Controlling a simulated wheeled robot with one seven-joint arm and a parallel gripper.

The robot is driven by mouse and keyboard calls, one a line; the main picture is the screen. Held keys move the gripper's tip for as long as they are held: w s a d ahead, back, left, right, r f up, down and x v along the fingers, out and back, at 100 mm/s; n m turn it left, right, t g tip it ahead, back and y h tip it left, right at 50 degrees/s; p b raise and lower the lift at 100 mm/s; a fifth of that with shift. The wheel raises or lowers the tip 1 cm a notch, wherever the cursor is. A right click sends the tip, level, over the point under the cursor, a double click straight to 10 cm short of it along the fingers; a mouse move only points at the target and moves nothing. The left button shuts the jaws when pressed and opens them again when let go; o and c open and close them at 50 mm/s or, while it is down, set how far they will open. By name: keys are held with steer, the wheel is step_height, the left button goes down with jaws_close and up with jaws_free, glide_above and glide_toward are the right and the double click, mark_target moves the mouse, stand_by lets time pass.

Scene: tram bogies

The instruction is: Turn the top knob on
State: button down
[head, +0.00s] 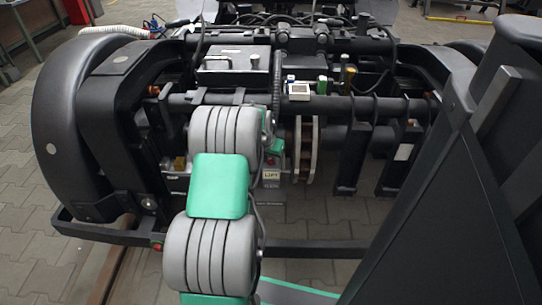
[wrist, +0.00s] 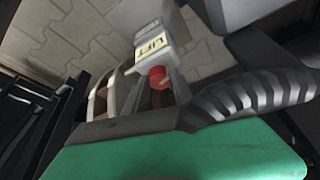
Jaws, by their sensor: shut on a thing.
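In the wrist view a round red knob (wrist: 157,72) sits just below a pale box with a yellow label (wrist: 151,46) that reads LIFT. My gripper (wrist: 162,84) is at the knob, with its narrow grey fingers beside it, and is shut on it. The fingertips are partly hidden, and the knob's turn position cannot be read. In the head view my arm hides most of the gripper. The LIFT label (head: 271,176) shows just right of the arm, with a small reddish spot above it. Whether this is the upper of several knobs cannot be told.
The dark bogie frame (head: 352,150) surrounds the work area, with bars and pipes close to my arm. A large dark wheel cover (head: 75,125) stands at left. A ribbed dark hose (wrist: 255,92) crosses the wrist view at right. Paved floor (head: 25,205) is open at left.

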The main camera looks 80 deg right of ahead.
steer(key=n+p, duration=0.1)
steer(key=n+t+p, duration=0.1)
steer(key=n, duration=0.1)
steer(key=shift+s+r+n, duration=0.2)
steer(key=shift+n, duration=0.1)
steer(key=n+t+p, duration=0.1)
steer(key=n+p, duration=0.1)
steer(key=n, duration=0.1)
steer(key=shift+f+n+t+y, duration=0.1)
steer(key=shift+n+t+y, duration=0.2)
steer(key=shift+t, duration=0.1)
steer(key=n+t, duration=0.1)
steer(key=n, duration=0.2)
steer(key=shift+s+d+f+n+y+p, duration=0.1)
steer(key=shift+n+y+p, duration=0.2)
steer(key=shift+y, duration=0.1)
steer(key=shift+d+n+t+y, duration=0.1)
steer(key=shift+n+t+y, duration=0.2)
steer(key=shift+n, duration=0.8)
steer(key=shift+n+t+y, duration=0.2)
steer(key=shift+n+y, duration=0.2)
steer(key=shift+n, duration=0.7)
steer(key=c, duration=1.1)
jaws_free()
steer(key=shift+o, duration=0.2)
